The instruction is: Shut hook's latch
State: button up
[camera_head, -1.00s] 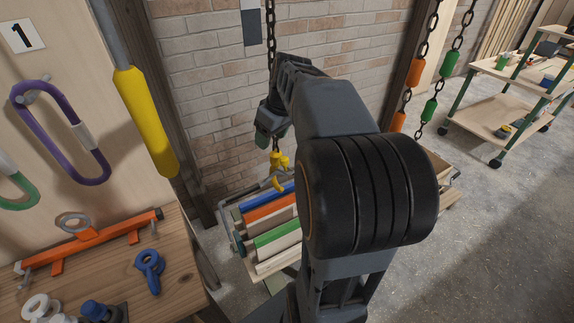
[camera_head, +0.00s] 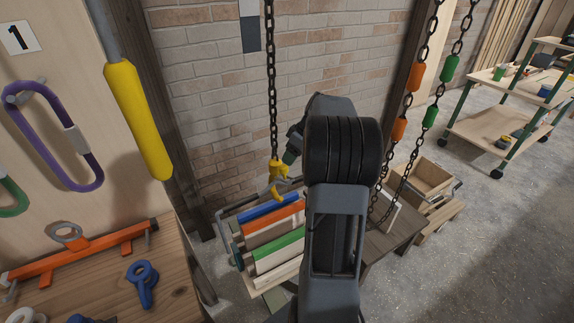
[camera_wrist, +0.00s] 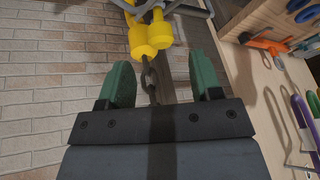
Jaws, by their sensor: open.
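The yellow hook (camera_head: 277,178) hangs on a dark chain in front of the brick wall, above a carrier of coloured boards. In the wrist view the yellow hook (camera_wrist: 150,32) shows at the top, beyond my fingertips, with chain running down from it between the green fingers. My gripper (camera_wrist: 152,84) is open, and I see no contact between its fingers and the hook. In the head view my arm hides most of the gripper, just right of the hook. The latch is too small to make out, so I cannot tell its position.
A carrier holds orange, blue and green boards (camera_head: 275,222) below the hook. A wooden bench (camera_head: 165,285) with an orange bar and blue eye bolt stands at left. Chains with orange and green sleeves (camera_head: 430,116) hang at right.

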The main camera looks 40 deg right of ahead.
aim_at(285, 168)
jog(key=shift+x, duration=2.75)
grip_shut()
